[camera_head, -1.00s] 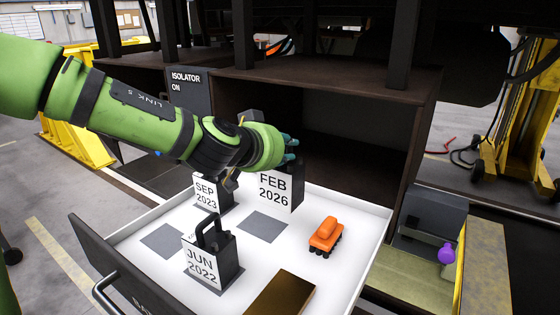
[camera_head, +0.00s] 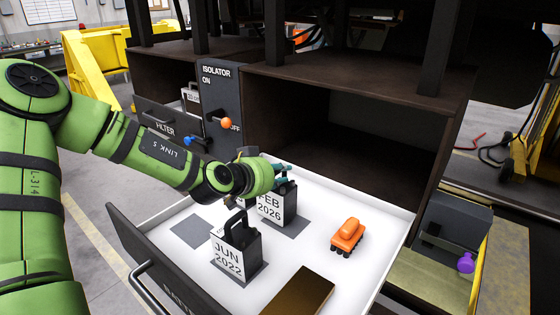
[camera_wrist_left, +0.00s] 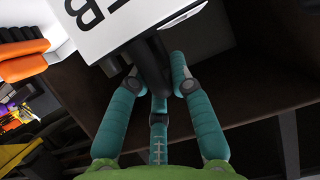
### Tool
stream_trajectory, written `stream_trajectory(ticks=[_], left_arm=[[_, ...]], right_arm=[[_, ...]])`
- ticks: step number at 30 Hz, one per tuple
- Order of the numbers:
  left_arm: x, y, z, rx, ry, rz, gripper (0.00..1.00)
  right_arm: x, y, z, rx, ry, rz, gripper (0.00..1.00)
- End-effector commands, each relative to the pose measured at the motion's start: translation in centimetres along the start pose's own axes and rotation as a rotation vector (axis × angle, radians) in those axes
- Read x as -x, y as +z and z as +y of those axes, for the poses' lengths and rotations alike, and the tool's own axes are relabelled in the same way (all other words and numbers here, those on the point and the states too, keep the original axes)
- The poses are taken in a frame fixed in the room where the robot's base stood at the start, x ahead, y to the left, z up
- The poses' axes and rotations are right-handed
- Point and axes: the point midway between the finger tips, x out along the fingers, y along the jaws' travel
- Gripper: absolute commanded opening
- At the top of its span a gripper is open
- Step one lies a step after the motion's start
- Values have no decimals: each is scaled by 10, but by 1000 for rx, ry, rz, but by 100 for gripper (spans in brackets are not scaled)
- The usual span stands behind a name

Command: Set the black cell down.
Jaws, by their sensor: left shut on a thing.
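The black cell with the white FEB 2026 label (camera_head: 277,207) is upright over a grey square in the white drawer. I cannot tell whether its base touches the drawer floor. My left gripper (camera_head: 284,172) is shut on its black handle; in the left wrist view the teal fingers (camera_wrist_left: 168,78) close around the handle (camera_wrist_left: 148,62), and the cell's white label (camera_wrist_left: 105,22) shows above. The JUN 2022 cell (camera_head: 236,252) stands nearer the drawer front. The SEP 2023 cell is mostly hidden behind my left arm. My right gripper is not in view.
An orange toy-like block with black wheels (camera_head: 347,236) sits right of the cells. A brown-gold block (camera_head: 299,292) lies at the drawer's front. A bare grey square (camera_head: 190,231) is at left. The open cabinet compartment (camera_head: 365,135) is behind. An isolator panel (camera_head: 222,100) is at left.

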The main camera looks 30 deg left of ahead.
Motion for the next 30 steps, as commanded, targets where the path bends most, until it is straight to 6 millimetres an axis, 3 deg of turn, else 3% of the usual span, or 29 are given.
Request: stream_trajectory(ticks=[15,16,17,18,30], left_arm=[[-3,0,0,-3,-1,14,0],[-2,6,0,0,1,1,29],[-2,5,0,0,1,1,41],[-2,5,0,0,1,0,45],[-1,3,0,0,1,-1,45]], right_arm=[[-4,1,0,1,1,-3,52],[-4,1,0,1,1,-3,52],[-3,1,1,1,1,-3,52],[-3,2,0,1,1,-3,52],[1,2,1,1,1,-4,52]])
